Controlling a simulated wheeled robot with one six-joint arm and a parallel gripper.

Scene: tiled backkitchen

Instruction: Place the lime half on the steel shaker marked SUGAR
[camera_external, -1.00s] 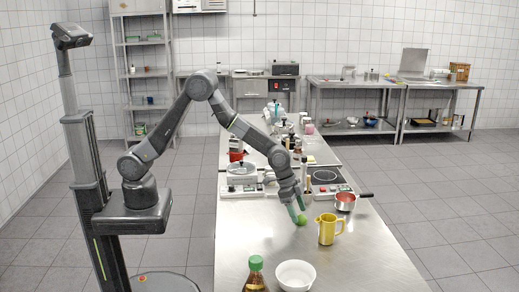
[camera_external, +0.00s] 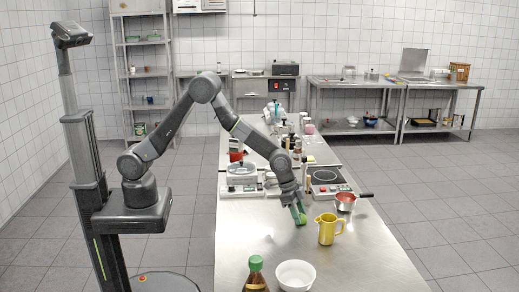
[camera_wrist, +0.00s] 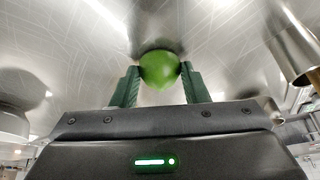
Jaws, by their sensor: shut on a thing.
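My gripper (camera_external: 299,216) is low over the near part of the steel table, left of the yellow jug. In the wrist view my gripper (camera_wrist: 160,83) is shut on the lime half (camera_wrist: 160,69), a green round piece between the dark green fingertips. In the external view the lime half (camera_external: 301,221) is a small green patch at the fingertips; whether it touches the table is unclear. A plain steel cylinder (camera_wrist: 295,45) stands at the upper right of the wrist view, apart from the lime. I cannot read SUGAR on anything, so I cannot tell which vessel is the marked shaker.
The yellow jug (camera_external: 327,229) stands right of my gripper, with a red saucepan (camera_external: 345,202) behind it. A white bowl (camera_external: 295,275) and a green-capped bottle (camera_external: 256,274) stand in front. A hotplate (camera_external: 325,180) and several vessels crowd behind. The table's left front is clear.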

